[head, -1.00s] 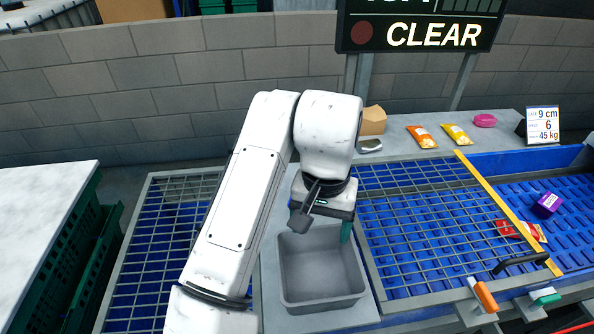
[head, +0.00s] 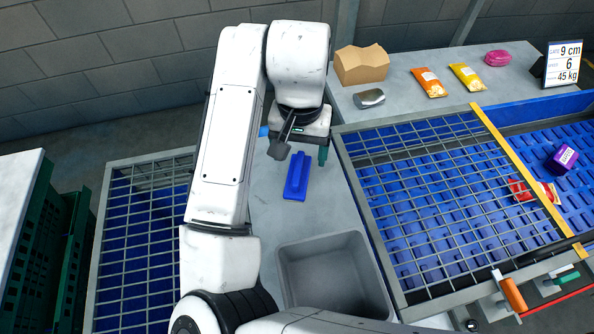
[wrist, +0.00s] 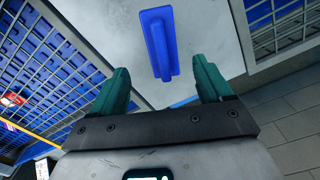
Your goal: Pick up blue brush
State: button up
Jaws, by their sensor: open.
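The blue brush (head: 297,177) lies on the grey counter strip, between the two grated blue areas and behind the grey bin. In the wrist view the blue brush (wrist: 159,42) lies ahead of the fingertips, nearly centred between them. My gripper (head: 297,150) is above the counter near the brush's far end in the head view. In the wrist view my gripper (wrist: 165,85) has its green fingers spread apart with nothing between them. The brush is apart from the fingers.
The grey bin (head: 334,235) stands on the strip in front of the brush. Metal grates (head: 430,205) flank the strip. A cardboard box (head: 361,66), a metal tin (head: 369,98), snack bags (head: 428,82) and a pink container (head: 497,58) sit on the back ledge.

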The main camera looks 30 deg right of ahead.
aim_at(298, 167)
jog(key=shift+w+a+f+p, duration=0.1)
jog(key=shift+f+p, duration=0.65)
jog(key=shift+f, duration=2.5)
jog(key=shift+c, duration=0.4)
jog(key=c, duration=1.2)
jog(key=shift+r, duration=0.1)
